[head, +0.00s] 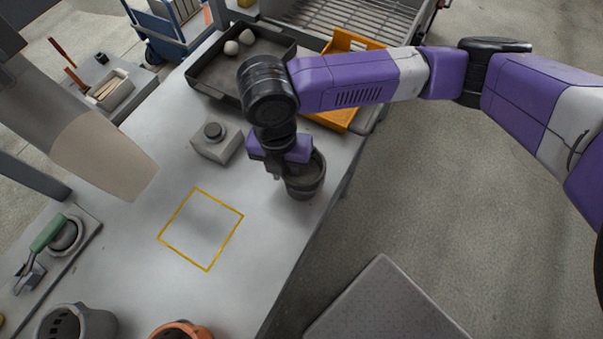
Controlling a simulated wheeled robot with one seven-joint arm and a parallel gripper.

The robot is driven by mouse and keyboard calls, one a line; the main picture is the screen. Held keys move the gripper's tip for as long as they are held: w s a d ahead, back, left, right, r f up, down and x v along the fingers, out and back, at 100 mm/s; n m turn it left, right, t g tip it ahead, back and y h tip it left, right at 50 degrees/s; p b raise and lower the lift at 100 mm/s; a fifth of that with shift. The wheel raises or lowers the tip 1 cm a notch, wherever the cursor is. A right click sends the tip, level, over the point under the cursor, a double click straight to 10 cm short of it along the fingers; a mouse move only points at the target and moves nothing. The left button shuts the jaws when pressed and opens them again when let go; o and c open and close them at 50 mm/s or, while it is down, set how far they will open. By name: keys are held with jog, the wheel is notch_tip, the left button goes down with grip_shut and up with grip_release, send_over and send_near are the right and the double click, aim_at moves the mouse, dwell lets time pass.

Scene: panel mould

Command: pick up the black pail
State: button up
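The black pail (309,186) stands upright on the grey worktop (150,215), close to its right edge. My gripper (280,172) points down at the left side of the pail's rim, and a dark finger shows there. The purple gripper body and the wrist cover part of the pail's mouth. I cannot tell whether the fingers are closed on the rim or still apart.
A yellow square outline (202,229) marks clear worktop. Left of the pail is a grey box with a black knob (214,146). Behind are a dark tray (205,78) and an orange tray (342,118). Grey (92,325) and orange (181,331) pots stand in front. A large grey cone (105,155) overhangs left.

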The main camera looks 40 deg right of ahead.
jog(key=shift+f, duration=0.25)
grip_shut()
dwell(1.3)
